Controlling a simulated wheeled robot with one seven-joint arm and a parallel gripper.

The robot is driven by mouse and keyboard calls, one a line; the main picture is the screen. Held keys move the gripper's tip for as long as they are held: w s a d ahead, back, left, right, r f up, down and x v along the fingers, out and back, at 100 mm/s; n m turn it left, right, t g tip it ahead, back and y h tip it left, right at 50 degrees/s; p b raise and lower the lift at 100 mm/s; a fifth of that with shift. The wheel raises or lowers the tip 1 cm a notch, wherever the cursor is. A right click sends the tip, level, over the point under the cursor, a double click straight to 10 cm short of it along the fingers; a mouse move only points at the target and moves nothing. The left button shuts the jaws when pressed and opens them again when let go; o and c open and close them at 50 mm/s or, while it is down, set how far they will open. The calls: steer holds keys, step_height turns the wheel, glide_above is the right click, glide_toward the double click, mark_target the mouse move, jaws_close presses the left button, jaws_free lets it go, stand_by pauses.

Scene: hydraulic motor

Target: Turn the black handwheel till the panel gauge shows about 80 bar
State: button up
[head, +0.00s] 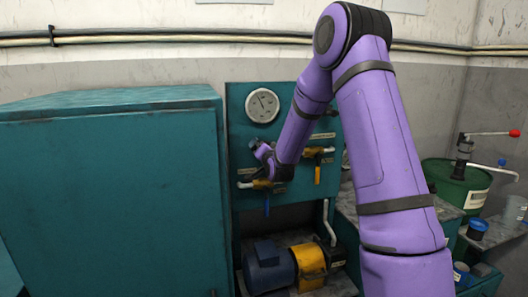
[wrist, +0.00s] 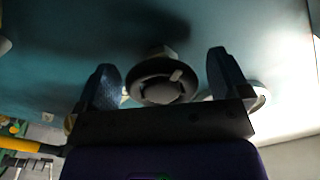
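The black handwheel (wrist: 160,83) shows in the wrist view as a round knob with a small pale mark on its rim. It lies between the two fingers of my gripper (wrist: 161,62). The fingers are apart, with a gap visible on each side of the wheel. In the head view my gripper (head: 264,158) is at the teal panel (head: 238,130), and I cannot make out the handwheel there. The panel gauge (head: 262,105) is a white dial above my gripper. Its needle points up and slightly left; the numbers are too small to read.
A yellow-handled valve (head: 318,153) is right of my gripper, and a blue-handled valve (head: 266,200) hangs below it. A large teal cabinet (head: 110,190) stands left. A blue and yellow motor-pump unit (head: 285,266) is below. A green drum (head: 456,185) stands at right.

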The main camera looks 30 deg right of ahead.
steer(key=shift+s, duration=0.1)
steer(key=v, duration=1)
steer(key=shift+s, duration=0.3)
steer(key=shift+a, duration=0.1)
steer(key=s+a+r+n+g+y, duration=0.4)
steer(key=s+a+r+n+g, duration=0.2)
steer(key=s+a+r, duration=0.4)
steer(key=s+a+n+g, duration=0.2)
steer(key=s+g, duration=0.1)
steer(key=s, duration=0.9)
steer(key=s+a+r+n+g+y, duration=0.1)
steer(key=s+a+n+g, duration=0.2)
steer(key=s, duration=1)
steer(key=shift+r, duration=0.3)
steer(key=shift+w+a, duration=0.1)
steer(key=shift+c, duration=0.2)
stand_by(1.4)
